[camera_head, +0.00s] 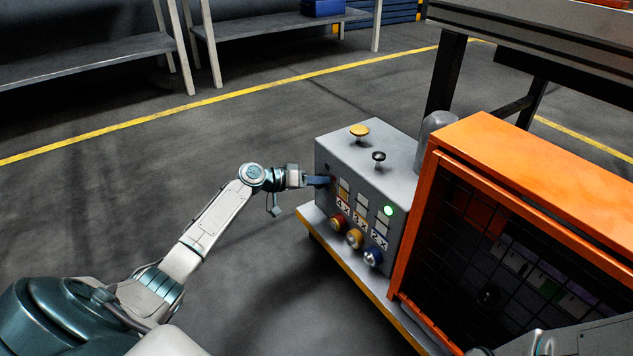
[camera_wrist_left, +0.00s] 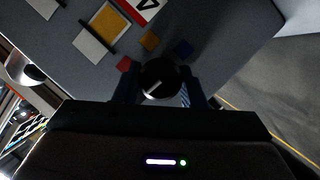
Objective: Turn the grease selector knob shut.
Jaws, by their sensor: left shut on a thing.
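The grease selector knob (camera_wrist_left: 160,76) is a dark round knob with a white pointer line, on the grey control box's front face. Red (camera_wrist_left: 123,63), orange (camera_wrist_left: 150,40) and blue (camera_wrist_left: 184,49) squares are set around it. My left gripper (camera_wrist_left: 158,92) is shut on the knob, one finger on each side. In the head view my left gripper (camera_head: 322,181) reaches the upper left of the box's front and hides the knob there. I cannot tell which end of the line is the pointer's tip. My right gripper is out of view.
The grey box (camera_head: 350,148) has a yellow button (camera_head: 359,131) and a black one (camera_head: 379,156) on top. A green lamp (camera_head: 389,210) glows above red, yellow and blue round fittings (camera_head: 355,238). An orange-framed cage (camera_head: 520,190) stands at the right. The floor at the left is clear.

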